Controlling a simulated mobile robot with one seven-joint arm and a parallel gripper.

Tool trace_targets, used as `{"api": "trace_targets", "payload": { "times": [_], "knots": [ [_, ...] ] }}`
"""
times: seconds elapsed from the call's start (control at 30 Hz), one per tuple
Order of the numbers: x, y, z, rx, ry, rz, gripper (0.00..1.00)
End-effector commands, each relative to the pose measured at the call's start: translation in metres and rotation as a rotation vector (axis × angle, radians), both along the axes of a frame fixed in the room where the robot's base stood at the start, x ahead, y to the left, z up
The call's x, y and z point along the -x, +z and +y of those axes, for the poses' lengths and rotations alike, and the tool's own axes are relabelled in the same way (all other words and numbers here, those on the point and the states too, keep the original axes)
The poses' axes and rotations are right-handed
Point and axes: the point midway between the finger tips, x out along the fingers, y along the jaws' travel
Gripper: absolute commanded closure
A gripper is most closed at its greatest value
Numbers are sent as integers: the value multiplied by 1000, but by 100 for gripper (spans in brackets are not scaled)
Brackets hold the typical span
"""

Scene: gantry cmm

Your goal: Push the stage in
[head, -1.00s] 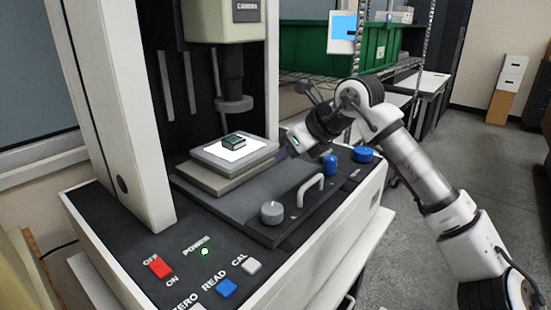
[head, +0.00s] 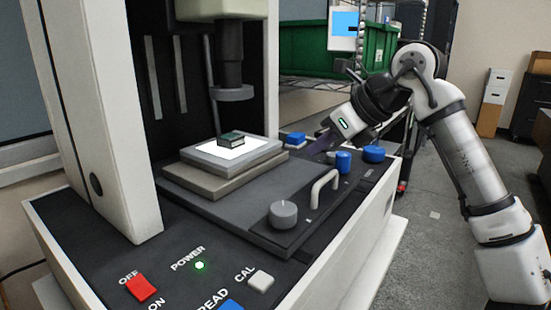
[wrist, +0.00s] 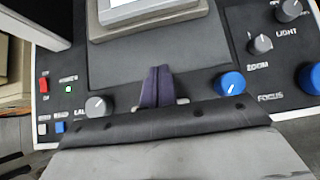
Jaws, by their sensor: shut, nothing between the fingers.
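The stage (head: 200,183) is a stepped light-grey platform under the lens column. It carries a lit white plate (head: 262,149) with a small dark green block (head: 231,138) on it. In front lies a dark grey slab (head: 238,207) with a pale arched handle (head: 324,190) at its front edge. My gripper (head: 316,147) is to the right of the stage, behind the handle in the head view and apart from the stage. In the wrist view its purple fingers (wrist: 157,86) are together and empty, over the slab, with the stage (wrist: 150,28) ahead. The fingers hide most of the handle there.
A grey knob (head: 283,214) stands left of the handle, and blue knobs (head: 374,154) stand to its right. A red switch (head: 141,288) and a CAL button (head: 261,279) are at the front left. The lens (head: 232,92) hangs above the stage.

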Motion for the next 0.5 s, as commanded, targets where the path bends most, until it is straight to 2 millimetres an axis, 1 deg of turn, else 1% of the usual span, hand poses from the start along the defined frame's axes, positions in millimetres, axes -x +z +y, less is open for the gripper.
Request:
{"api": "trace_targets", "payload": {
  "times": [0.17,0.4,0.47,0.5],
  "knots": [
    [-11,-22,19,0,6,2,100],
    [-32,-59,50,-1,5,2,100],
    [-36,-67,57,-2,6,2,100],
    [-40,-67,63,0,6,0,100]
  ]
}}
